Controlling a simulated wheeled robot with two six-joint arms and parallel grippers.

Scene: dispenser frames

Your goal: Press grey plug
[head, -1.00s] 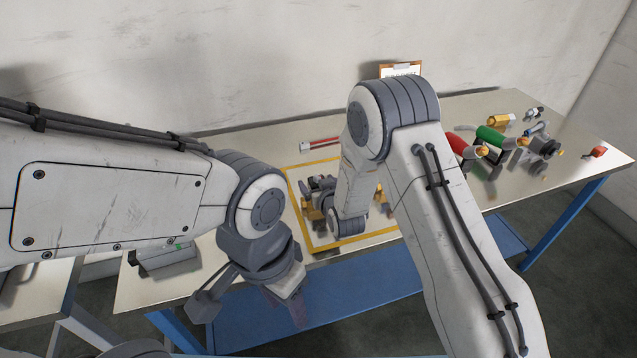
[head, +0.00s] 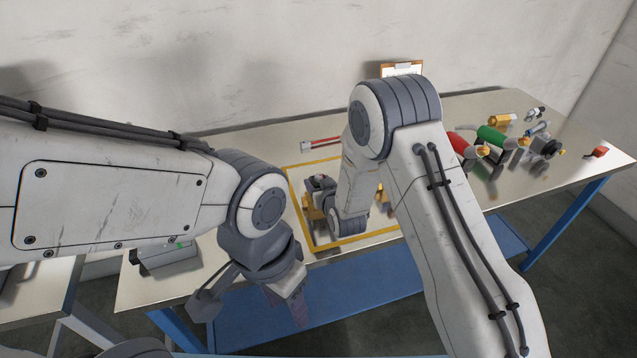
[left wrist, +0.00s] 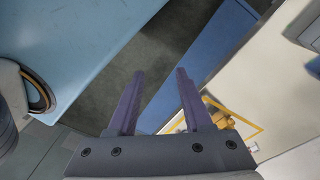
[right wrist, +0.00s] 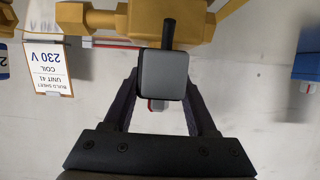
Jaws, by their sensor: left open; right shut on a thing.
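The grey plug (right wrist: 164,76) shows in the right wrist view as a rounded square block with a black stem against a yellow body (right wrist: 175,18). My right gripper (right wrist: 160,92) is shut on it, one dark finger at each side.
The yellow outline (head: 297,200) marks the work area on the bench (head: 255,150). A red bar (head: 322,142) lies behind it and a clipboard (head: 400,69) stands at the back. Green (head: 490,135) and red parts lie at the right. A grey box (head: 165,256) sits at left.

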